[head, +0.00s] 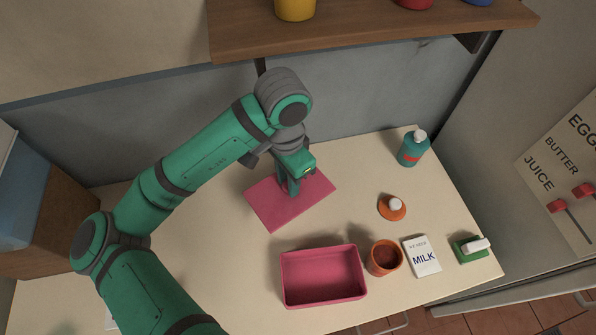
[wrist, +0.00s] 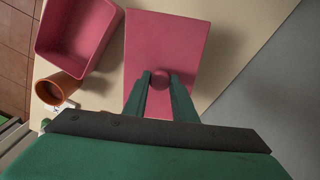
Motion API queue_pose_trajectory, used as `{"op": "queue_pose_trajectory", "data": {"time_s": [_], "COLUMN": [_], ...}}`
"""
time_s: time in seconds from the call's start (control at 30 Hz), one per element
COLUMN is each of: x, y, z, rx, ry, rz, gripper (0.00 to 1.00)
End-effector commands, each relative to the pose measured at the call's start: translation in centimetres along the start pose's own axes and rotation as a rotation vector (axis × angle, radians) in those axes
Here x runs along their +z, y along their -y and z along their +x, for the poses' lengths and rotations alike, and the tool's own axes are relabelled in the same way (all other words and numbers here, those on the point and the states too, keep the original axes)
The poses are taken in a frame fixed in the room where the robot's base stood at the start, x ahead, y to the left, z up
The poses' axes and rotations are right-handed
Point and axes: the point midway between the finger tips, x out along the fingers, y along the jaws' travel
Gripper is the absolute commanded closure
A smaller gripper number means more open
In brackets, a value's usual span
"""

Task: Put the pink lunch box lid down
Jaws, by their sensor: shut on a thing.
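The pink lunch box lid (head: 284,212) is a flat pink rectangle behind the box on the counter. In the wrist view the lid (wrist: 158,38) has a round pink knob, which sits between my fingertips. My gripper (head: 294,190) points down over the lid and is shut on this knob; in the wrist view my gripper (wrist: 160,80) shows a finger on each side of it. I cannot tell whether the lid touches the counter. The pink lunch box (head: 322,277) stands open and empty near the front edge; it also shows in the wrist view (wrist: 75,38).
A wooden shelf (head: 370,35) overhangs the back.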

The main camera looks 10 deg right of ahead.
Motion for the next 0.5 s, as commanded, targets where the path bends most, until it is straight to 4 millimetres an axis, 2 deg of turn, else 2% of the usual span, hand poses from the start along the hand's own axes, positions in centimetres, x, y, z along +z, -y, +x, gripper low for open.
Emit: {"op": "queue_pose_trajectory", "data": {"time_s": [0.27,0.5], "x": [-4.5,-6.7], "y": [3.9,6.2], "z": [2.7,6.4], "rx": [0.004,0.0], "ry": [0.001,0.003], "rz": [-0.002,-0.002], "gripper": [1.0,1.0]}}
